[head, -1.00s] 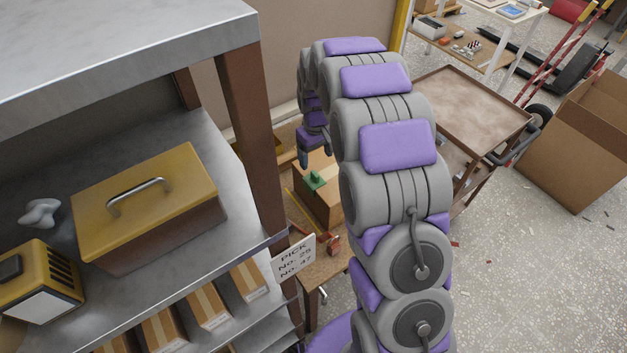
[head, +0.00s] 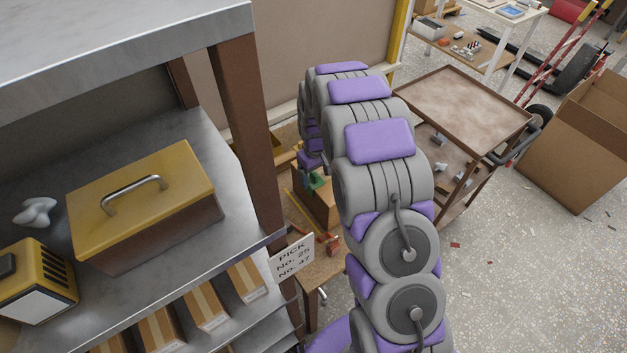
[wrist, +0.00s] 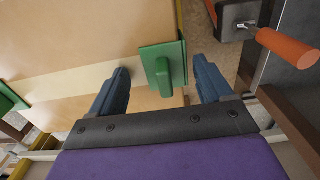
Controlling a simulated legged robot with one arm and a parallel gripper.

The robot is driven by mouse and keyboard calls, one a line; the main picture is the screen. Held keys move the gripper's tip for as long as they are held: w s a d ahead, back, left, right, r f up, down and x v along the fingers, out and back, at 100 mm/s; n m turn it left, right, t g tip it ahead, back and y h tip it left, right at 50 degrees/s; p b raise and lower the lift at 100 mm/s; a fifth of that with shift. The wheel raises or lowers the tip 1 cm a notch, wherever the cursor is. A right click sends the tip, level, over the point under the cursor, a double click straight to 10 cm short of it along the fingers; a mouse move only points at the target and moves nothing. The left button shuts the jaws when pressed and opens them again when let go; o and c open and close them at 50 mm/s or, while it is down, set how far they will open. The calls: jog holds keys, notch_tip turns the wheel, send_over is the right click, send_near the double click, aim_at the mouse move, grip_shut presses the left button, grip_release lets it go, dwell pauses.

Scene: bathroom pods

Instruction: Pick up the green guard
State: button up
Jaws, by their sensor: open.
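The green guard (wrist: 174,55) sits on the edge of a taped cardboard box (wrist: 60,40) in the wrist view, with a raised green tab near its middle. My gripper (wrist: 160,68) is open, with one blue finger on each side of the guard. I cannot tell whether the fingers touch it. In the head view the guard (head: 316,182) shows small on top of the box (head: 322,208), partly hidden by my gripper and arm. A second green piece (wrist: 8,100) shows on the box at the left of the wrist view.
An orange-handled tool (wrist: 285,45) lies right of the box in the wrist view. In the head view a metal shelf (head: 225,210) with a yellow-lidded toolbox (head: 140,190) stands close on the left. A brown cart (head: 465,105) and an open carton (head: 575,150) stand right.

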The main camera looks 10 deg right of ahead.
jog(key=shift+a, duration=0.45)
jog(key=c, duration=0.5)
jog(key=shift+d, duration=0.2)
jog(key=c, duration=0.5)
jog(key=shift+c, duration=0.2)
